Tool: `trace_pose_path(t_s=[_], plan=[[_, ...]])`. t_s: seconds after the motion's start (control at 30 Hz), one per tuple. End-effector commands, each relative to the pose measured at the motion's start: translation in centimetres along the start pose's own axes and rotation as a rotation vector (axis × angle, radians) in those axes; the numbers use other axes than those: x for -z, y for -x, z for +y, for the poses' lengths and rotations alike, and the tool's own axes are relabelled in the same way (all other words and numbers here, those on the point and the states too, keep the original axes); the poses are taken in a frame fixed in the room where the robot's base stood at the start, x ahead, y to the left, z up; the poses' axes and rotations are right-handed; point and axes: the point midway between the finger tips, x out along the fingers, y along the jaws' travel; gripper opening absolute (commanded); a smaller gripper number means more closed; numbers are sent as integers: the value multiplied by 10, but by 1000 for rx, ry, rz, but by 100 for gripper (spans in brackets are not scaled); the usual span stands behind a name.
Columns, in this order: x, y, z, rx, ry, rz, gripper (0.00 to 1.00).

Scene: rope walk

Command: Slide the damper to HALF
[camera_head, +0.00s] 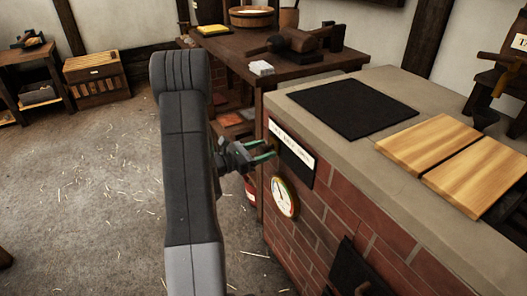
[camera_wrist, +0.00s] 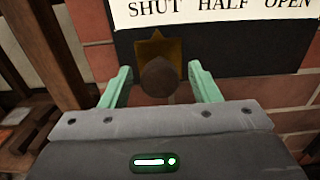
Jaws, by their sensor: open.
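The damper has a round dark knob (camera_wrist: 160,78) on a brass pointer plate (camera_wrist: 152,50), whose tip stands under SHUT. Its white label (camera_wrist: 215,12) reads SHUT, HALF, OPEN from left to right, above a dark slot plate (camera_wrist: 225,55). In the head view the label (camera_head: 291,140) sits on the brick front of the stove near its left corner. My gripper (camera_head: 263,154) is open there, in front of the slot's left end. In the wrist view its green fingers stand on either side of the knob; I cannot tell whether they touch it.
A round dial gauge (camera_head: 284,198) is on the bricks just below the damper. The stove top (camera_head: 308,107) carries a black plate (camera_head: 352,106) and wooden boards (camera_head: 428,144). A wooden table (camera_head: 273,66) stands behind. The floor (camera_head: 97,190) at the left is mostly clear.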

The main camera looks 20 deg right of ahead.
Motion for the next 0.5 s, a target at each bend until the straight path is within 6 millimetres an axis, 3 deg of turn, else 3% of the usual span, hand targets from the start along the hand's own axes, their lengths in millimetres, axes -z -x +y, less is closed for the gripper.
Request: trace_pose_path(t_s=[0.37, 0.5], plan=[[0, -6, 0, 0, 0, 0, 56], [0, -6, 0, 0, 0, 0, 33]])
